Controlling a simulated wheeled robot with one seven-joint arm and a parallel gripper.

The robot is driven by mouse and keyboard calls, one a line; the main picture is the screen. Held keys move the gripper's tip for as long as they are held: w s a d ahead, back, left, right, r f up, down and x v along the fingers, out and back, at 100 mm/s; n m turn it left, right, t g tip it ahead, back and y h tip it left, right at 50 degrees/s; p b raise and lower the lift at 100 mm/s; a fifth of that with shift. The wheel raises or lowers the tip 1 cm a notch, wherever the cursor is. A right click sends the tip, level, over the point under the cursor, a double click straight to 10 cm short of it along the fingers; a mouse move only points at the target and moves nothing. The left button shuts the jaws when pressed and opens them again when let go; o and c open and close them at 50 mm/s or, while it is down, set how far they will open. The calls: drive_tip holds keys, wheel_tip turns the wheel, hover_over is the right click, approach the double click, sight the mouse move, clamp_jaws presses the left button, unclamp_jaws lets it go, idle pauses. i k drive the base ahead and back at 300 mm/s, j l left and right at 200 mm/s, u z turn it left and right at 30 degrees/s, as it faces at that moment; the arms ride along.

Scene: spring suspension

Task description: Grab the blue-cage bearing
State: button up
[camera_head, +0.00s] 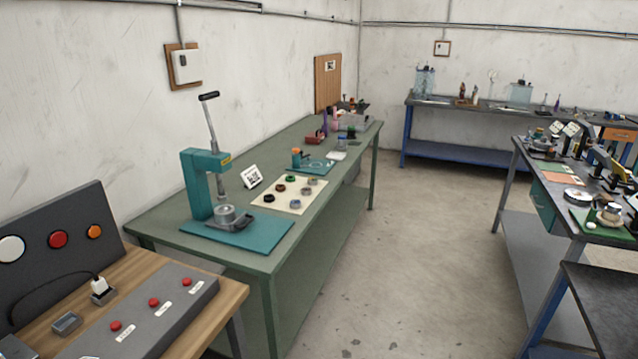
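Several small ring-shaped parts lie on a cream mat (274,209) on the long green workbench (160,218). They look dark, brown, green and grey. One grey ring (306,191) on the mat's right side looks slightly bluish, and another grey ring (295,204) lies nearer the front. They are too small here to tell for sure which is the blue-cage bearing. My gripper is not in view.
A teal lever press (200,185) stands on a teal mat (262,232) left of the cream mat. A small sign (250,177) stands behind. A wooden control desk (236,292) is front left. Open floor (415,265) lies right of the green workbench, before dark benches.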

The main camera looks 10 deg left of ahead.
sight(294, 205)
drive_tip(key=i+u, duration=0.2)
drive_tip(key=i, duration=0.2)
drive_tip(key=i+l+u, duration=0.2)
drive_tip(key=i, duration=0.2)
drive_tip(key=i+l+u, duration=0.2)
drive_tip(key=i, duration=0.2)
drive_tip(key=i+l+u, duration=0.15)
drive_tip(key=u, duration=0.3)
drive_tip(key=i+l+u, duration=0.25)
drive_tip(key=u, duration=0.25)
drive_tip(key=i+l+u, duration=0.3)
drive_tip(key=u, duration=0.15)
drive_tip(key=i+l+u, duration=0.1)
drive_tip(key=l+u, duration=0.7)
drive_tip(key=l, duration=0.15)
drive_tip(key=l+u, duration=0.3)
drive_tip(key=l, duration=0.2)
drive_tip(key=i, duration=0.05)
